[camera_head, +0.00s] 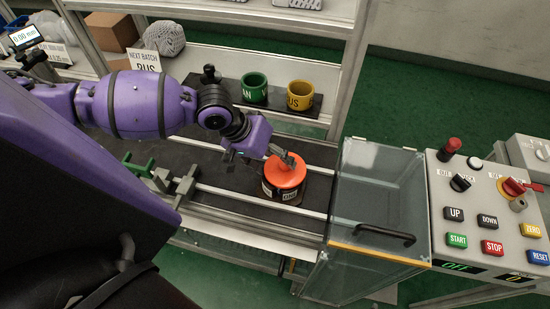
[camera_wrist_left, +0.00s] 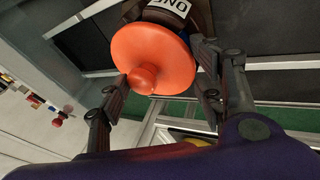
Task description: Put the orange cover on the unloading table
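The orange cover (camera_head: 284,174) is a round disc with a knob, on top of a dark cylinder (camera_head: 269,189) with white labels, on the dark track. It also shows large in the left wrist view (camera_wrist_left: 160,55), with a label reading "ONE" on the body beyond it. My left gripper (camera_head: 286,158) is at the cover. In the left wrist view its fingers (camera_wrist_left: 163,92) are spread on either side of the cover and knob, with a gap to the knob. Contact with the disc's edge is unclear. My right gripper is not in view. I cannot identify the unloading table.
A clear guard box (camera_head: 375,200) with a black handle stands right of the cylinder, beside a control panel (camera_head: 485,215). Green (camera_head: 255,88) and yellow (camera_head: 300,95) cups stand on a black board behind. A green-and-grey fixture (camera_head: 175,183) is left on the track.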

